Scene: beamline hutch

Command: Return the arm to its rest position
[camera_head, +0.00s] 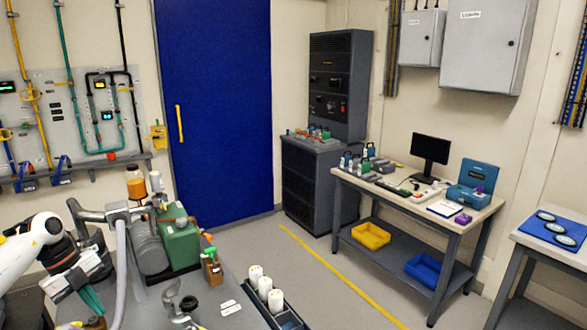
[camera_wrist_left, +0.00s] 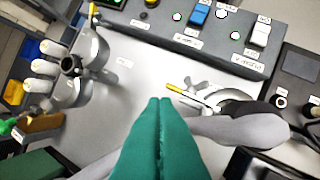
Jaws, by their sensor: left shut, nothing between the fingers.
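My left arm, white with dark bands, comes in from the left in the head view. Its left gripper (camera_head: 93,300) points down over the grey bench (camera_head: 215,285) at the lower left. In the left wrist view the two teal fingers of the gripper (camera_wrist_left: 160,102) lie together, shut and empty, above the pale bench top (camera_wrist_left: 135,75). Whether the fingertips touch the bench is not clear. My right gripper is in neither view.
A switch panel (camera_wrist_left: 185,32) and a grey curved fitting (camera_wrist_left: 235,108) are near the fingers. Open floor lies beyond the bench.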

